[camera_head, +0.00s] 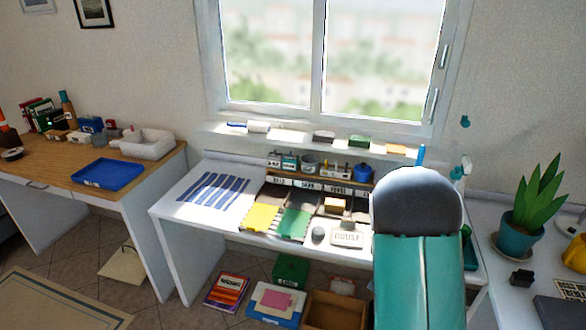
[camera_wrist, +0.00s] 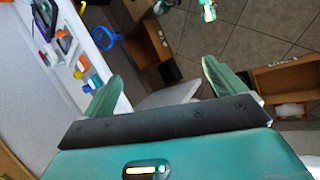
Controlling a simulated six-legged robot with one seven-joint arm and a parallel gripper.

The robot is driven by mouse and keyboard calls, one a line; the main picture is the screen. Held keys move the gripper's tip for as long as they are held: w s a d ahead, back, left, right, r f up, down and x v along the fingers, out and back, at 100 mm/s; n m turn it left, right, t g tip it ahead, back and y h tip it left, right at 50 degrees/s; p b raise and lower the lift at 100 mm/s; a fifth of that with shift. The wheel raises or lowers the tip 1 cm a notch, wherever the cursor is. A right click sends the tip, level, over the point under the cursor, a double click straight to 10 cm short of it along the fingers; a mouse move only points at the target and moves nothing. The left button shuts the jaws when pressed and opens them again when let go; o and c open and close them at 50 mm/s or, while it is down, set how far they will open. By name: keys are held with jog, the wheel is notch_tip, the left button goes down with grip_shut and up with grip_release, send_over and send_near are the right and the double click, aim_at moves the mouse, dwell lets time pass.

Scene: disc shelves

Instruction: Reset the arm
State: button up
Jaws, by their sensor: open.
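My arm shows in the head view as a large teal and grey link, raised in front of the right part of the white desk (camera_head: 180,228). My gripper is hidden in that view. In the wrist view my gripper (camera_wrist: 162,82) shows two green fingers spread wide apart on a dark bar. Nothing is between the fingers. Beyond them are a tiled floor, shelves and a tilted white surface, all at some distance.
A wooden desk (camera_head: 50,173) with a blue tray (camera_head: 107,174) stands at the left. The white desk holds a striped mat (camera_head: 214,191), yellow and green sheets and small items. A potted plant (camera_head: 535,205) stands at the right. Boxes and books lie on the floor below.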

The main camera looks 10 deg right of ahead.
jog(key=s+a+r+n+t+y, duration=0.1)
jog(key=a+r+n+t, duration=0.15)
jog(key=a+r, duration=0.45)
jog(key=s+a+r+n+t, duration=0.15)
jog(key=a+r+t, duration=0.25)
jog(key=r, duration=0.6)
jog(key=s+a+r+n+t+y, duration=0.1)
jog(key=s+a+r+n+t, duration=0.4)
jog(key=s+a+r, duration=0.3)
jog(key=shift+s+a+r+y, duration=0.25)
jog(key=shift+s+r, duration=0.3)
jog(key=shift+r, duration=0.3)
